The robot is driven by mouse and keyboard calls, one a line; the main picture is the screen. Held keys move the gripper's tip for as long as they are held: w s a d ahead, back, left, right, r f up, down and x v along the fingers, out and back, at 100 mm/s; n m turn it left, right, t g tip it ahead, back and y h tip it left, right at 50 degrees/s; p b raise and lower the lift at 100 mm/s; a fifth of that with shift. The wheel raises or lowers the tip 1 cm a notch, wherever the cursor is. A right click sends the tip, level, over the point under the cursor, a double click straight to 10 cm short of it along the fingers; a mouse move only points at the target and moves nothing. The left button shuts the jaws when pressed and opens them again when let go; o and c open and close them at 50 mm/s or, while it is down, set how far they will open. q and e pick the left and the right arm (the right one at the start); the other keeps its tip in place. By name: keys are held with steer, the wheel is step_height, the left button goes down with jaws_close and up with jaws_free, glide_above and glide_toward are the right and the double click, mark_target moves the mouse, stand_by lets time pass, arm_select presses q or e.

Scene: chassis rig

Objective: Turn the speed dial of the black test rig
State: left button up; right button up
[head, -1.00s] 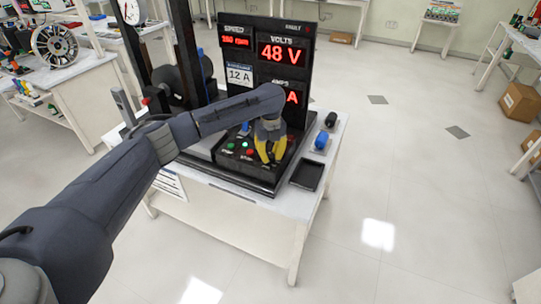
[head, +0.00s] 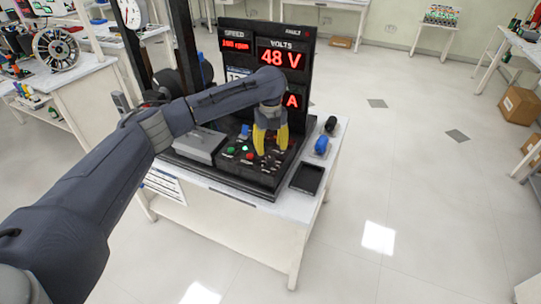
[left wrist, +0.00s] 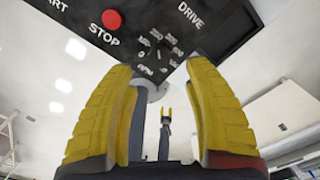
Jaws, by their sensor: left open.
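The black test rig (head: 285,27) stands on a white table, with red SPEED and VOLTS readouts on its upright panel. Its flat control deck carries a green button (head: 229,149), a red STOP button (left wrist: 112,19) and the speed dial (left wrist: 158,52) with a ring of white numbers; the dark knob is hard to make out. My left gripper (head: 270,141) hangs over the right part of the deck, yellow fingers down and apart. In the left wrist view the dial's markings show beyond the gap between the fingers; contact is not visible.
A grey box (head: 199,145) lies left of the buttons. A black tray (head: 307,178), a blue item (head: 321,146) and a black item (head: 331,124) sit right of the deck.

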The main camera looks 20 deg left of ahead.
mark_target(270, 159)
arm_select(q)
steer(key=shift+r, duration=2.95)
steer(key=shift+a, duration=0.1)
